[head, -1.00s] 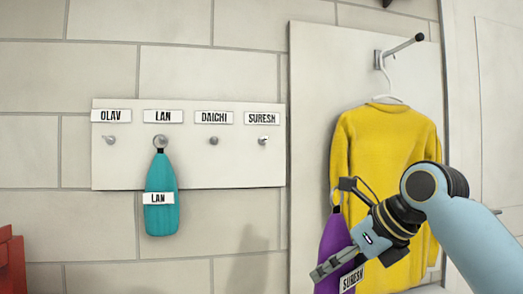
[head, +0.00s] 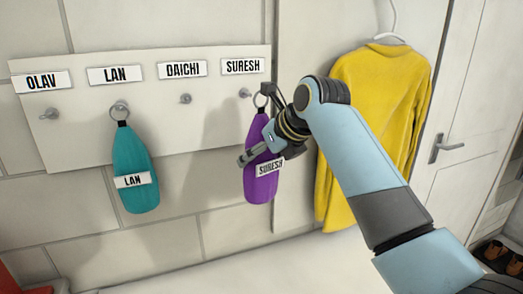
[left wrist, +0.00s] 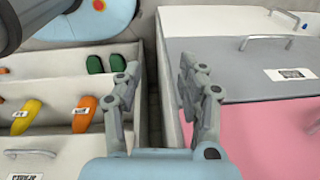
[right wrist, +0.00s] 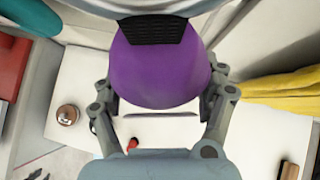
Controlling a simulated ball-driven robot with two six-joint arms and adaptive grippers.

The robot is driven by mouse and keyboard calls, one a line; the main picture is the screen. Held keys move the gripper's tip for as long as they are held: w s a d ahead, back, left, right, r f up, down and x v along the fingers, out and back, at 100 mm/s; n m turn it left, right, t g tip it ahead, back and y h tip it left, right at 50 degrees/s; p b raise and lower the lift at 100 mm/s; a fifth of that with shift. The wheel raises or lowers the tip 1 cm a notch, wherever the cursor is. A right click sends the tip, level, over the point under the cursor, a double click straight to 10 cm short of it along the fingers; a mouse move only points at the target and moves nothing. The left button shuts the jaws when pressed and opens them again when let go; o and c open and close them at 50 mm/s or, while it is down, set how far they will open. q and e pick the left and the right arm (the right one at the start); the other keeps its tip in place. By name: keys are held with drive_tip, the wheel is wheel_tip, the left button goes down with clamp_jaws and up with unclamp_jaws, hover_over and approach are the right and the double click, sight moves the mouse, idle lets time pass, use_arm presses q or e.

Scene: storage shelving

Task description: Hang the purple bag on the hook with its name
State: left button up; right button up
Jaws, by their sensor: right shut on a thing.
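The purple bag (head: 261,190) with a SURESH tag hangs upright in my right gripper (head: 262,150), which is shut on it. The bag also fills the upper middle of the right wrist view (right wrist: 160,65), between the fingers. Its ring (head: 261,98) is just right of and slightly below the SURESH hook (head: 244,92) in the head view; I cannot tell whether they touch. The SURESH name plate (head: 243,66) is above that hook, at the right end of the hook board (head: 70,133). My left gripper (left wrist: 158,72) is open and empty, away from the board.
A teal bag (head: 134,165) tagged LAN hangs on the LAN hook. The OLAV hook (head: 52,114) and DAICHI hook (head: 185,99) are empty. A yellow sweater (head: 372,120) hangs to the right. Shoe shelves and a drawer unit (left wrist: 235,65) are around my left gripper.

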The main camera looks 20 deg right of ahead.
drive_tip(key=w, duration=0.7)
drive_tip(key=shift+w+f, duration=0.25)
drive_tip(key=shift+f, duration=0.15)
drive_tip(key=shift+a, duration=0.1)
idle(0.8)
drive_tip(key=o, duration=1.3)
drive_tip(key=shift+c, duration=0.2)
drive_tip(key=o, duration=0.4)
drive_tip(key=shift+w+a+f, duration=0.1)
drive_tip(key=shift+w, duration=0.1)
drive_tip(key=shift+o, duration=0.2)
